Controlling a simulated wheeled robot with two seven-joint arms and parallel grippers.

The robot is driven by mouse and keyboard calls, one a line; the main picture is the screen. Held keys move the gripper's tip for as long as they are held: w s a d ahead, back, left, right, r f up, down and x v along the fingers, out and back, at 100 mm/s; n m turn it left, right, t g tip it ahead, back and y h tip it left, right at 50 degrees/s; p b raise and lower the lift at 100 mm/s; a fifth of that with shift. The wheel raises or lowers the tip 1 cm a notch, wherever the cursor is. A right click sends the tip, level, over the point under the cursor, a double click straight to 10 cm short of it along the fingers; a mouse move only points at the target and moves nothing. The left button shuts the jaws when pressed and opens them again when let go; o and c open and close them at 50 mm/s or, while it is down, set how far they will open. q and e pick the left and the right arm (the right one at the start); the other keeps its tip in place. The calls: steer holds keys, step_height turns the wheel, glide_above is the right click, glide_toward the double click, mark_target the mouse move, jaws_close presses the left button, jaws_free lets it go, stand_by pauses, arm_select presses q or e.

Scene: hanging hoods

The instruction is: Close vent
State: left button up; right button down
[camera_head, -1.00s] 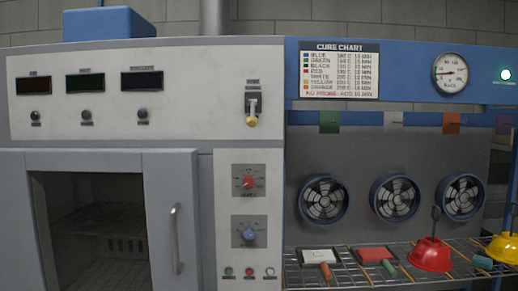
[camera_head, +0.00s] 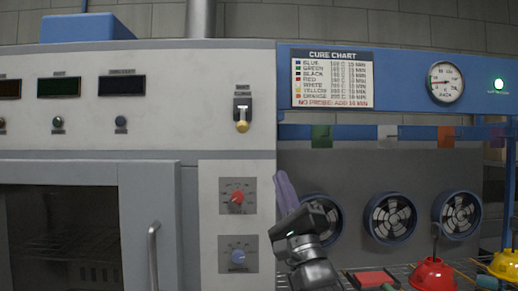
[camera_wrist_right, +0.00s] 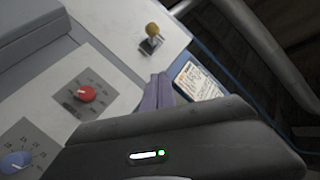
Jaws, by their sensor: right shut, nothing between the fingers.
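The vent lever (camera_head: 242,112) is on the oven's upper white panel, to the left of the cure chart. Its yellow knob (camera_head: 242,126) hangs at the low end of a dark slot plate. The small label above it is too small to read surely. The yellow knob also shows near the top of the right wrist view (camera_wrist_right: 152,30). My right gripper (camera_head: 281,177), with purple fingers, is shut and empty. It points up, below and to the right of the lever, apart from it. The fingers also show in the right wrist view (camera_wrist_right: 160,84). My left gripper is out of view.
A red dial (camera_head: 237,197) and a blue dial (camera_head: 238,256) sit below the lever. The oven door handle (camera_head: 153,255) is lower left. A cure chart (camera_head: 332,80) and a gauge (camera_head: 446,82) are on the blue beam. Fans and hoods (camera_head: 433,274) are at the right.

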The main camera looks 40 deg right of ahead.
mark_target(243, 118)
steer(key=w+a+r+p, duration=0.1)
steer(key=w+r+p, duration=0.4)
steer(key=w+r, duration=0.2)
step_height(243, 118, up, 2)
steer(key=shift+p, duration=0.35)
steer(key=shift+a+r, duration=0.1)
steer(key=shift+a, duration=0.05)
steer(key=shift+s+a+r+m+g+p, duration=0.15)
steer(key=shift+r+m+g+p, duration=0.15)
steer(key=shift+g, duration=0.2)
